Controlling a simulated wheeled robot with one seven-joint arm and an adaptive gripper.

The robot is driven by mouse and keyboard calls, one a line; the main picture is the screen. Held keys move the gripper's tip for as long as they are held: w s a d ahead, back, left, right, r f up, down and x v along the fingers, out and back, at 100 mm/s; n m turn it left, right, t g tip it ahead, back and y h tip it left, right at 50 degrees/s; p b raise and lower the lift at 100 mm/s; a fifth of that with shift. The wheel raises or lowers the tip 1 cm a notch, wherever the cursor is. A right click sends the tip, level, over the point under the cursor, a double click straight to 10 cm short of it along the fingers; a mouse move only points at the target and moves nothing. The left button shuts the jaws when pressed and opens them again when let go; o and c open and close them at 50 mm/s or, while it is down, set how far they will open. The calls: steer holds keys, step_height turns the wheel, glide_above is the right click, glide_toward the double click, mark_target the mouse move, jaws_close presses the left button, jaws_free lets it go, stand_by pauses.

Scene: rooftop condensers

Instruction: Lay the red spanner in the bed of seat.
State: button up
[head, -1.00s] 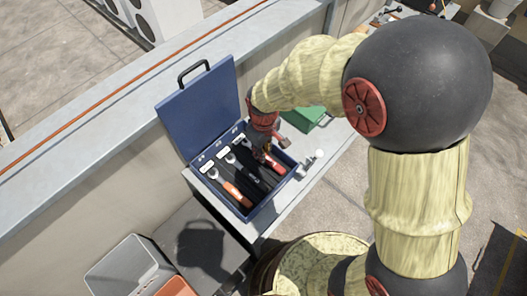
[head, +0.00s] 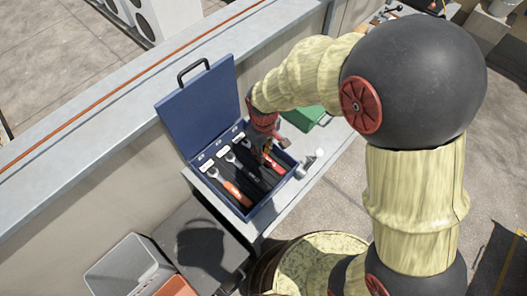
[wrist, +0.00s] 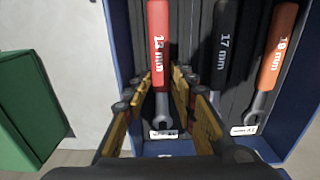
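The red spanner (wrist: 158,45), marked 13 mm, lies in an open blue toolbox (head: 265,211), along the side nearest the green box. Its red handle also shows in the head view (head: 279,168). My gripper (wrist: 162,86) points down into the toolbox, with one finger on each side of the red spanner's shank. Narrow gaps show between fingers and spanner, so it looks open. In the head view my gripper (head: 263,155) partly hides the spanner. A small white label (wrist: 163,134) lies by the spanner's head. I cannot tell which place is the seat.
A black spanner (wrist: 223,45) and an orange spanner (wrist: 278,50) lie beside the red one. The raised toolbox lid (head: 200,108) stands behind. A green box (head: 305,117) is close to the right. A grey bin (head: 122,265) stands lower left.

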steer(key=shift+o, duration=0.9)
step_height(320, 180, up, 12)
